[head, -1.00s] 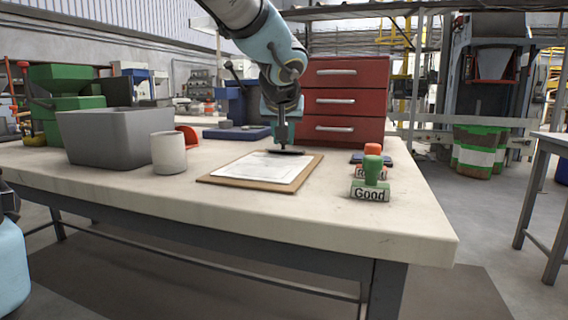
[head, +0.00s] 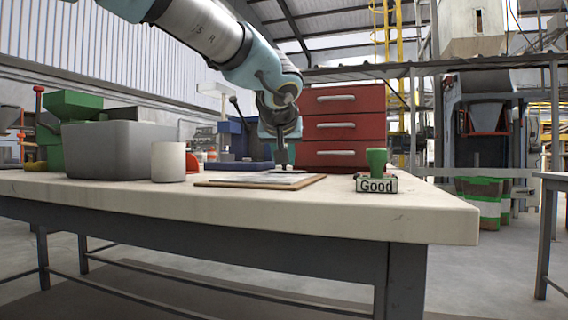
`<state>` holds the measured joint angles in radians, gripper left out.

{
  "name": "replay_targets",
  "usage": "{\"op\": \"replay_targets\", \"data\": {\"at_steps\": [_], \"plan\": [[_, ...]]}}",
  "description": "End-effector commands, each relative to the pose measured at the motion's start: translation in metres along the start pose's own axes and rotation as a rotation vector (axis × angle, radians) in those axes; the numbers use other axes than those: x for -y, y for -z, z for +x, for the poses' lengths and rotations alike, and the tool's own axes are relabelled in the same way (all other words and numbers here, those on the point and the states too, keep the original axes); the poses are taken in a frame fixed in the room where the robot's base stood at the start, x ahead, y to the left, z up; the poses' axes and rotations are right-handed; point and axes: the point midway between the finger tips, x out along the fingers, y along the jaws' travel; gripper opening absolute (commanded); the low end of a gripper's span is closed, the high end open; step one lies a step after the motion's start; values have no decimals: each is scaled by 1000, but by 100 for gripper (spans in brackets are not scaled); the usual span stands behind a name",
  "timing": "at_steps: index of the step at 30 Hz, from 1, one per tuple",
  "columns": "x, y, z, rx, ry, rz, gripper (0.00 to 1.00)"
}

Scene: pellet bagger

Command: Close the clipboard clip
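The brown clipboard (head: 312,182) lies flat on the table, seen almost edge-on, with white paper (head: 250,178) on it. The clip (head: 290,171) is a small, flat shape at the clipboard's far end. My gripper (head: 284,166) points straight down over the clip, its tip at or just above it. I cannot tell whether they touch. The fingers look like one narrow dark column, so any gap between them does not show. The low view hides how far the clip stands open.
A grey bin (head: 115,150) and a white cup (head: 168,162) stand left of the clipboard. A green-handled "Good" stamp (head: 376,172) stands to the right. A red drawer cabinet (head: 345,125) rises behind. The table's (head: 400,218) front strip is clear.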

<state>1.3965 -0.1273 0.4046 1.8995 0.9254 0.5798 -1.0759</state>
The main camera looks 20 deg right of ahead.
Motion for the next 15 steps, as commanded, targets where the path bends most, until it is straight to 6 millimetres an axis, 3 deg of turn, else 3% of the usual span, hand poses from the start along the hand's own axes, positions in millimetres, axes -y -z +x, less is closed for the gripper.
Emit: {"op": "replay_targets", "data": {"at_steps": [8, 9, 15], "plan": [[1, 0, 0, 0, 1, 0, 0], [1, 0, 0, 0, 1, 0, 27], [0, 0, 0, 0, 1, 0, 50]]}}
